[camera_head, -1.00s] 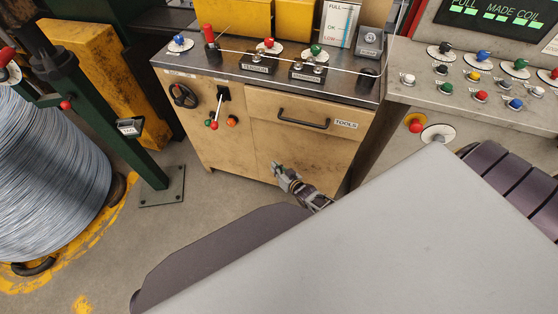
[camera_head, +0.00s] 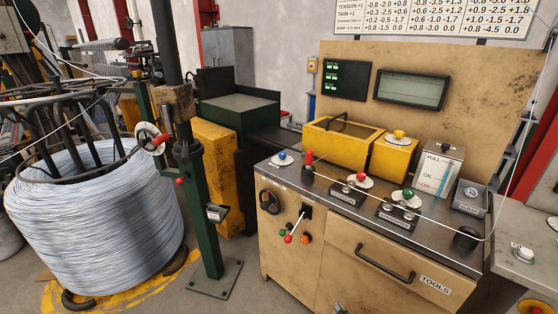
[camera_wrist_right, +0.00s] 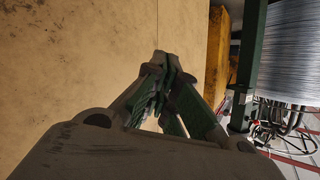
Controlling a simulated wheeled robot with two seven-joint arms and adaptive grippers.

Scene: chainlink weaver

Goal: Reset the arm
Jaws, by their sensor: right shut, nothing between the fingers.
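My right gripper (camera_wrist_right: 160,62) is shut and empty in the right wrist view, its fingertips meeting in front of a tan panel. In the head view only a small piece of it (camera_head: 338,309) shows at the bottom edge, low in front of the tan cabinet (camera_head: 338,268). My left gripper is not in view.
A TOOLS drawer (camera_head: 385,268) with a black handle and a lever (camera_head: 294,226) are on the cabinet front. A green post (camera_head: 205,215) and a large wire coil (camera_head: 95,225) stand left. The wire coil also shows in the wrist view (camera_wrist_right: 290,50). Grey floor lies between.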

